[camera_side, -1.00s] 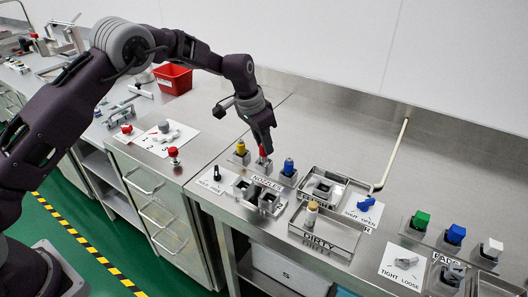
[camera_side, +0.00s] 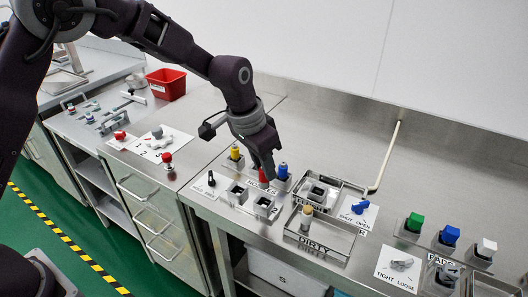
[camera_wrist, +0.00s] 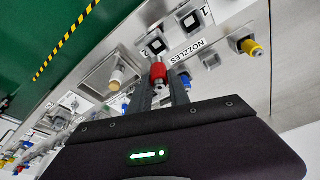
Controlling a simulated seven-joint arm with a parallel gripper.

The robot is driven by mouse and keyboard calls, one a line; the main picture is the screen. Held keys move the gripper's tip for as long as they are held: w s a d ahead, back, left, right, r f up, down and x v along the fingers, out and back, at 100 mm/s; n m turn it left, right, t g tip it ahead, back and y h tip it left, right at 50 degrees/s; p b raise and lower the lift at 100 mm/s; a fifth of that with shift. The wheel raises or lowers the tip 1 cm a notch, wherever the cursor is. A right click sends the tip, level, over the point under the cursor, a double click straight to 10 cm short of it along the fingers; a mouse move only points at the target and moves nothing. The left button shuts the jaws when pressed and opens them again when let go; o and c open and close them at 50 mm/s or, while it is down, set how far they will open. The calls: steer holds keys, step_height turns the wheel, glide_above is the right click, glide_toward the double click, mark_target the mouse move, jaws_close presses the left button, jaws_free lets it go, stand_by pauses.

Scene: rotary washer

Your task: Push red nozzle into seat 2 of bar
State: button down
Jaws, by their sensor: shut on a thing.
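My gripper (camera_side: 265,170) is shut on the red nozzle (camera_side: 263,175). In the wrist view the red nozzle (camera_wrist: 158,72) sits between my two fingers (camera_wrist: 163,85), its tip pointing toward the bar. The bar has two square seats with dark openings. Seat 2 (camera_side: 264,207) is the right one in the side view, and seat 2 (camera_wrist: 156,45) shows just beyond the nozzle in the wrist view. Seat 1 (camera_wrist: 192,20) is beside it and looks empty. The nozzle is behind seat 2 in the side view, apart from it; its exact height is unclear.
A yellow nozzle (camera_side: 235,153) and a blue nozzle (camera_side: 282,171) stand in holders on either side. A dirty tray (camera_side: 322,232) with a tan-topped nozzle (camera_side: 306,214) lies to the right. A black knob (camera_side: 211,179) is left of the bar.

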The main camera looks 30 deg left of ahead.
mark_target(262, 180)
steer(key=shift+f, duration=2.9)
steer(key=shift+f, duration=0.55)
steer(key=c, duration=1.1)
jaws_free()
steer(key=shift+c, duration=0.2)
steer(key=shift+r, duration=0.15)
